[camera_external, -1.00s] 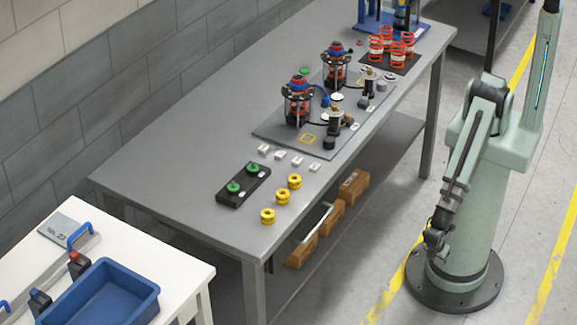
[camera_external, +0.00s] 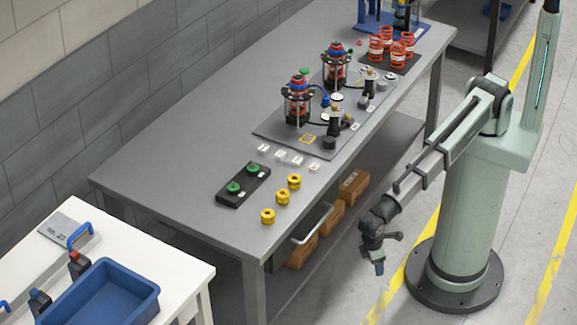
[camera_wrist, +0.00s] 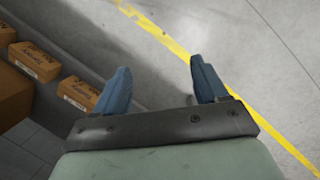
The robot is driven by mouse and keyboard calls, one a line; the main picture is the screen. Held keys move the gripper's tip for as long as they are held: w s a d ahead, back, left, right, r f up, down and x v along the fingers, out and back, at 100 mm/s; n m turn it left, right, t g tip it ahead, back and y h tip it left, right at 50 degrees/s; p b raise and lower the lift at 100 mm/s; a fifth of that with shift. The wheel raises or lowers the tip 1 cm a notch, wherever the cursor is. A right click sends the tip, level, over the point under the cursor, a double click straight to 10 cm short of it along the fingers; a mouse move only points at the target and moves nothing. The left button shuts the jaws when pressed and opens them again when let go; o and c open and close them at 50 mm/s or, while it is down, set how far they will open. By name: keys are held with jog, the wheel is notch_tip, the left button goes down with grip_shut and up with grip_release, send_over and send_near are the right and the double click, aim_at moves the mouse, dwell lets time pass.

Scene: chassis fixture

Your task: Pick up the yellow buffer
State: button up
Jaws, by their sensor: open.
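Three yellow buffers stand in a slanting row on the grey table near its front edge: the nearest (camera_external: 267,216), the middle one (camera_external: 283,197) and the farthest (camera_external: 294,181). My gripper (camera_external: 379,268) hangs off the table's front side, lower than the tabletop and to the right of the buffers. In the wrist view its two blue fingers (camera_wrist: 158,88) are spread apart with nothing between them. No buffer shows in the wrist view, which looks down on the floor.
The table (camera_external: 190,150) has a front edge and a handle (camera_external: 312,225) between my gripper and the buffers. A black block with green knobs (camera_external: 243,185) lies left of them. Cardboard boxes (camera_wrist: 33,60) sit on the lower shelf.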

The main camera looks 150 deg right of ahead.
jog(key=w+d+r+m+t, duration=0.1)
jog(key=w+d+r, duration=0.3)
jog(key=r, duration=0.2)
jog(key=w+d+r+m, duration=0.1)
jog(key=w+d+r, duration=0.25)
jog(key=r, duration=0.25)
notch_tip(320, 180, up, 22)
jog(key=r+m+t, duration=0.1)
jog(key=m+t, duration=0.1)
jog(key=m, duration=0.3)
send_over(283, 191)
jog(key=w+a, duration=0.1)
jog(key=a, duration=0.5)
jog(key=shift+a+f+h, duration=0.2)
jog(key=shift+f+h, duration=0.05)
jog(key=shift+h, duration=0.05)
jog(key=d+r+m, duration=0.2)
jog(key=d+r, duration=0.4)
jog(key=r, duration=0.3)
notch_tip(283, 191, down, 14)
jog(key=shift+s+r, duration=0.1)
jog(key=shift+c, duration=0.2)
jog(key=c, duration=1.1)
